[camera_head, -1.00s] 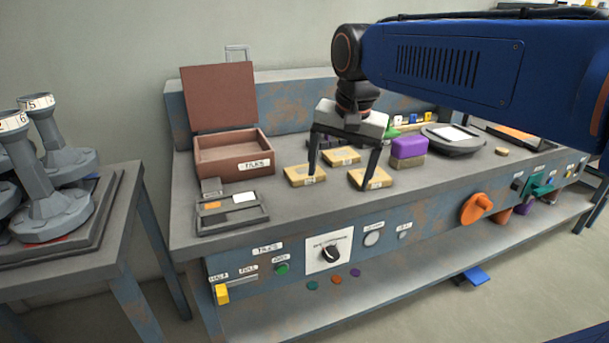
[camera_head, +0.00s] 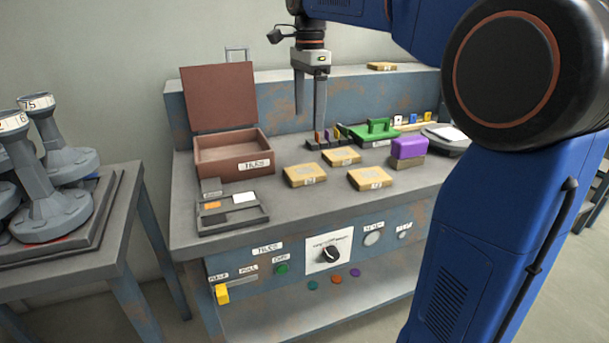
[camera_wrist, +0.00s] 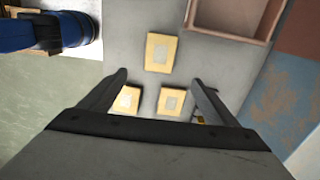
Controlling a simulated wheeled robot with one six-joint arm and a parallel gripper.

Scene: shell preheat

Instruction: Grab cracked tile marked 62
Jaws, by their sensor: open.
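Three tan tiles lie flat on the bench: a left one (camera_head: 305,175), a back one (camera_head: 342,157) and a right one (camera_head: 370,179). Their front labels are too small to read, so I cannot tell which is marked 62. A similar tan tile (camera_head: 381,66) lies on the raised back ledge. My gripper (camera_head: 309,120) is open and empty, pointing down, raised above the bench behind the tiles. In the wrist view three tiles show beyond and between the fingers (camera_wrist: 158,78): one farther off (camera_wrist: 161,52) and two nearer (camera_wrist: 126,99) (camera_wrist: 171,102).
An open brown box (camera_head: 235,167) labelled TILES stands left of the tiles. A grey tray (camera_head: 232,221) lies in front of it. Control knobs line the bench front.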

